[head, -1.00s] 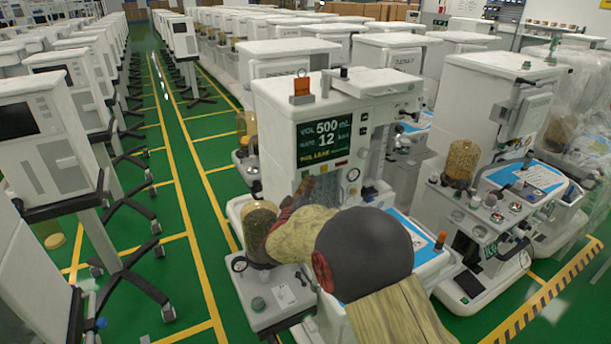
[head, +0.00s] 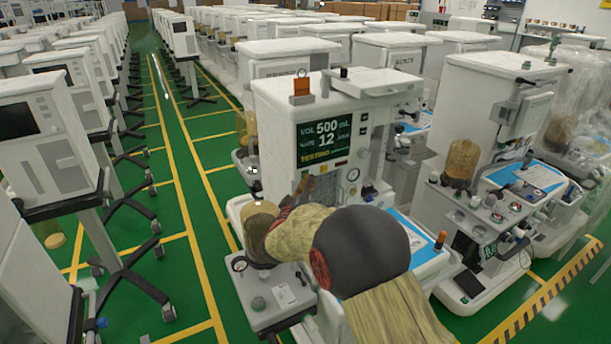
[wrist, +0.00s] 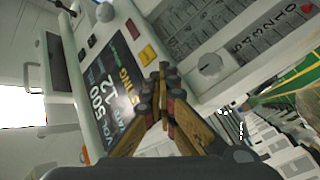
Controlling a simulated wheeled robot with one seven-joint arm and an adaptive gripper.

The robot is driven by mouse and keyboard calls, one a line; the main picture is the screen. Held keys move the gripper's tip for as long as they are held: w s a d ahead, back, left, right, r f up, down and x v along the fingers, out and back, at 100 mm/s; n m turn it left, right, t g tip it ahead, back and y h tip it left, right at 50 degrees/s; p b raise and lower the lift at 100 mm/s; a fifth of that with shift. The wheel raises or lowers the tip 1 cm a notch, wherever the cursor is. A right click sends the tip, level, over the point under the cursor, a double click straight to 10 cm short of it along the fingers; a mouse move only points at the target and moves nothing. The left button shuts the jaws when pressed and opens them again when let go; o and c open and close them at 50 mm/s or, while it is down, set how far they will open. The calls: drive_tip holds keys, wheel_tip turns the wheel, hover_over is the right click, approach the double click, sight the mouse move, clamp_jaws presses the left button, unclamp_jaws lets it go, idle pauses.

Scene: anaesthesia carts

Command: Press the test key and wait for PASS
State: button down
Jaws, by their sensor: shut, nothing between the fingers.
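The machine's dark display (head: 324,140) stands on the white cart ahead. It reads VOL 500 mL and 12, with a yellow line below; in the wrist view the display (wrist: 98,88) shows that line ending in "STING". A red key (wrist: 130,28) and a yellow key (wrist: 148,55) sit in a row along the display's lower edge. My gripper (wrist: 167,75) is shut and empty, its fingertips at the near end of that row. They hide what lies behind them, and I cannot tell whether they touch the panel. In the head view my gripper (head: 300,190) is partly hidden by my arm.
A grey dial (wrist: 210,65) and a graded scale are beside the keys. An orange block (head: 302,86) stands on top of the cart. Another cart (head: 490,95) stands close on the right. A green aisle (head: 180,150) with yellow lines is open on the left.

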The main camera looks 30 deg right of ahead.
drive_tip(key=shift+s, duration=0.8)
drive_tip(key=shift+s+d+p, duration=0.15)
drive_tip(key=shift+s+p, duration=0.6)
drive_tip(key=shift+s, duration=1.8)
